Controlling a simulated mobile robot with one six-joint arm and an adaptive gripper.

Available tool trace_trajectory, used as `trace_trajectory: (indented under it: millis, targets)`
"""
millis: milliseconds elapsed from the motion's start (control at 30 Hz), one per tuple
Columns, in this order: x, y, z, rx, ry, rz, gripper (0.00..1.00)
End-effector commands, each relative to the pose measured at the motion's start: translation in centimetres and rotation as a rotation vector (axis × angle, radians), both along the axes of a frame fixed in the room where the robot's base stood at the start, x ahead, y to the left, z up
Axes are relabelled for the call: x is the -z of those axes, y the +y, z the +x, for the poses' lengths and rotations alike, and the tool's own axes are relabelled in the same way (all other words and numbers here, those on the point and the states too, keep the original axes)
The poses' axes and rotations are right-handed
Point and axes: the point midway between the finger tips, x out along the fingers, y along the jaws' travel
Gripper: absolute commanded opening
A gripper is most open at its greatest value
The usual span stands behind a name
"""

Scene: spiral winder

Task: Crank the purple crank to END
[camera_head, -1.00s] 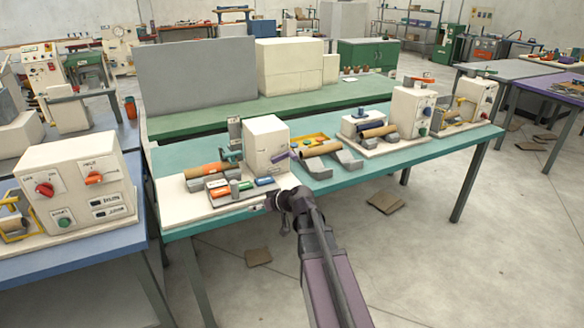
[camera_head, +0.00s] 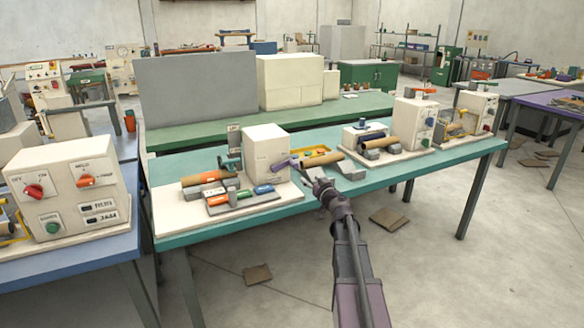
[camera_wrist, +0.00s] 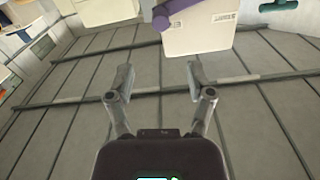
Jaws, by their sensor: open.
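The purple crank (camera_head: 287,163) is on the right side of a white box-shaped machine (camera_head: 265,148) on the teal bench. In the wrist view the purple crank (camera_wrist: 161,15) shows at the top edge, partly cut off, against the white box (camera_wrist: 200,32). Two small labels on the box are too small to read. My gripper (camera_head: 317,178) is to the right of the box and near the crank in the head view. In the wrist view my gripper (camera_wrist: 160,77) has its two fingers spread and empty, with the crank beyond the tips and apart from them.
The machine's base plate (camera_head: 160,222) carries a brown roll (camera_head: 208,178) and coloured blocks. To the right are a yellow tray (camera_head: 318,158) and another roll (camera_head: 321,158). More machines stand along the teal bench (camera_head: 420,160). A control box (camera_head: 75,195) stands at left.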

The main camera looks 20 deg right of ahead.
Motion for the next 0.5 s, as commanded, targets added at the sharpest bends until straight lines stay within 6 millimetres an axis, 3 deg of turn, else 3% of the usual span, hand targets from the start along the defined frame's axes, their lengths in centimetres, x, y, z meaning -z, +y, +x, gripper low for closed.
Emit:
trace_trajectory:
  millis: [267,500]
  targets:
    - [0.0,0.0,0.6,-0.001,0.001,0.000,0.69]
    - [0.0,0.0,2.8,-0.001,0.001,0.000,0.69]
